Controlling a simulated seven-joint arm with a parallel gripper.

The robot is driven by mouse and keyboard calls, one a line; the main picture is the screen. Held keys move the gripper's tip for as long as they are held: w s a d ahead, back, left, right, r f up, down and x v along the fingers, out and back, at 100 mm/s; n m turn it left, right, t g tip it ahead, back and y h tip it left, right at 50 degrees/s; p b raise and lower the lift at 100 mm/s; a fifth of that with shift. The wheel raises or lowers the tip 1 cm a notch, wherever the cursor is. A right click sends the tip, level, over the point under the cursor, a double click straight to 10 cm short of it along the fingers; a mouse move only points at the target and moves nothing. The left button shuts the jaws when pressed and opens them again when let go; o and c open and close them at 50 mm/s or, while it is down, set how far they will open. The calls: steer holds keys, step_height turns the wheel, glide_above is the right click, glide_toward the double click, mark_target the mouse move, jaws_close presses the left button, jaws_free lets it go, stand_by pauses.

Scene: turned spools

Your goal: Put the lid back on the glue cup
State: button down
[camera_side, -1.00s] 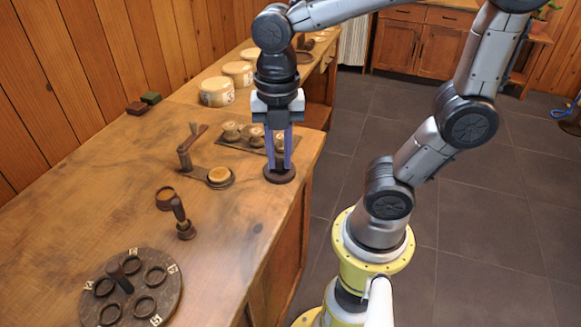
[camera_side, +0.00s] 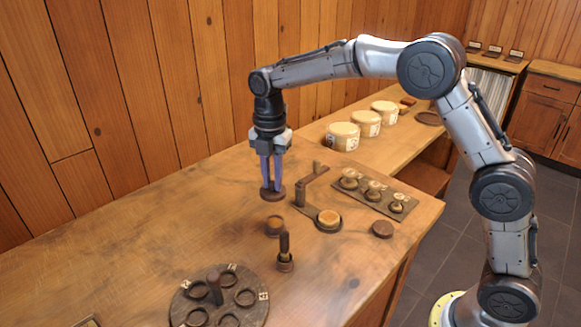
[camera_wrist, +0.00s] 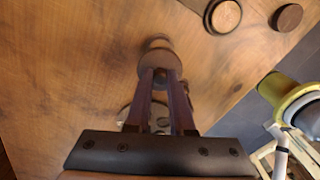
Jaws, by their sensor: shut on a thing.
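My gripper (camera_side: 271,184) is shut on a dark round lid (camera_side: 272,195), which hangs level above the bench. In the wrist view, the fingertips (camera_wrist: 163,78) close on the knob of the lid (camera_wrist: 152,63). A small brown cup (camera_side: 275,226), apparently the glue cup, stands on the bench just below the lid in the side view, with a gap between them. In the wrist view the cup (camera_wrist: 156,43) shows just beyond the lid, partly hidden by it.
A crank stand with a pale-topped disc (camera_side: 328,218) is right of the cup. A handled tool (camera_side: 285,262) and a round rack of rings (camera_side: 240,278) are in front. A dark disc (camera_side: 382,229) lies near the bench edge, by a board of spools (camera_side: 405,199). Tubs (camera_side: 343,138) stand behind.

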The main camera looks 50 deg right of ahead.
steer(key=shift+f, duration=3.8)
steer(key=shift+f, duration=0.8)
stand_by(0.3)
steer(key=c, duration=0.7)
jaws_free()
steer(key=shift+r, duration=4.3)
